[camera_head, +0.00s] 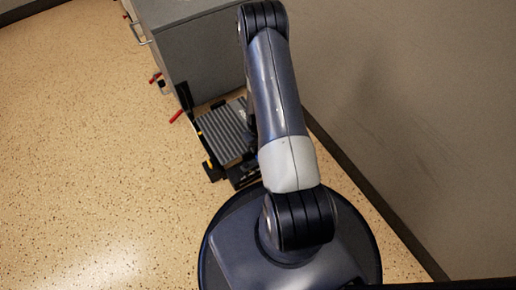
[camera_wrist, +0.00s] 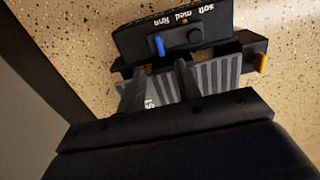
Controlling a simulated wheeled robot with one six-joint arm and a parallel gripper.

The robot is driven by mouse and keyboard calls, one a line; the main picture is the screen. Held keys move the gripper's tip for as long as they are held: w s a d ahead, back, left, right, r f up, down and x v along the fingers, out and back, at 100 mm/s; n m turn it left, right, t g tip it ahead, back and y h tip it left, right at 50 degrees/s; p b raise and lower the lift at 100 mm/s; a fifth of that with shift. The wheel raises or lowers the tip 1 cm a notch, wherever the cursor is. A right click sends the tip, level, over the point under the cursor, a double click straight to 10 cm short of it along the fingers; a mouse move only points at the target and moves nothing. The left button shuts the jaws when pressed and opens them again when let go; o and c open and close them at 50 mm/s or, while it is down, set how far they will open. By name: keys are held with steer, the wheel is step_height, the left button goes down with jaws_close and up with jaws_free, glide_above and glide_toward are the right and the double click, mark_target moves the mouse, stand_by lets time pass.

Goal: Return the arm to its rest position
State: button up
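My arm (camera_head: 280,95) reaches from my round base up the head view, bent at a dark joint above the base. Its far end runs in front of the grey cabinet. My gripper is hidden behind the arm in the head view. In the wrist view my gripper (camera_wrist: 160,88) shows two dark fingers set apart, with no object visible between them. They are in front of a ridged grey plate (camera_wrist: 215,78) on a black device; I cannot tell whether they touch it.
The device's ridged plate (camera_head: 224,132) is low beside the grey cabinet (camera_head: 200,55). Its black panel (camera_wrist: 215,22) has a blue lever (camera_wrist: 160,46) and a "soft med firm" label. Red-handled items (camera_head: 176,116) are near the cabinet. A wall (camera_head: 420,110) stands right; left floor is clear.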

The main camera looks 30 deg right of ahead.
steer(key=shift+r, duration=0.7)
step_height(320, 180, down, 11)
steer(key=b, duration=0.4)
steer(key=shift+r, duration=0.15)
steer(key=shift+m, duration=0.3)
